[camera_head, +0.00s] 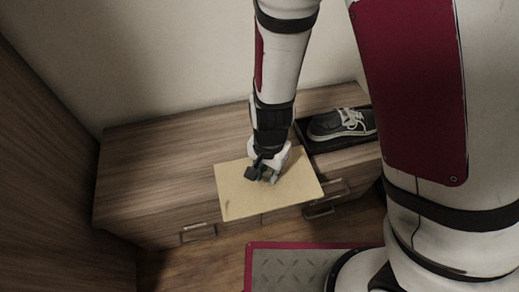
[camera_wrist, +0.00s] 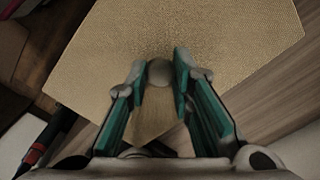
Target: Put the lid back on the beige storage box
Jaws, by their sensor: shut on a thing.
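The lid (camera_head: 238,203) is a flat beige rectangular panel over the front part of the cabinet top, its near edge reaching past the cabinet's front. My gripper (camera_head: 266,172) is above the middle of the lid. In the wrist view the lid (camera_wrist: 200,32) fills the upper middle, and the two green-sided fingers close on its small round knob (camera_wrist: 159,72). The beige storage box itself is not seen in either view; whether it is under the lid cannot be told.
A low wooden cabinet (camera_head: 150,165) stands against the wall, with drawer handles (camera_head: 198,233) on its front. A dark shoe (camera_head: 341,123) sits in a black tray (camera_head: 318,147) to the right of my arm. The cabinet top left of the lid is clear.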

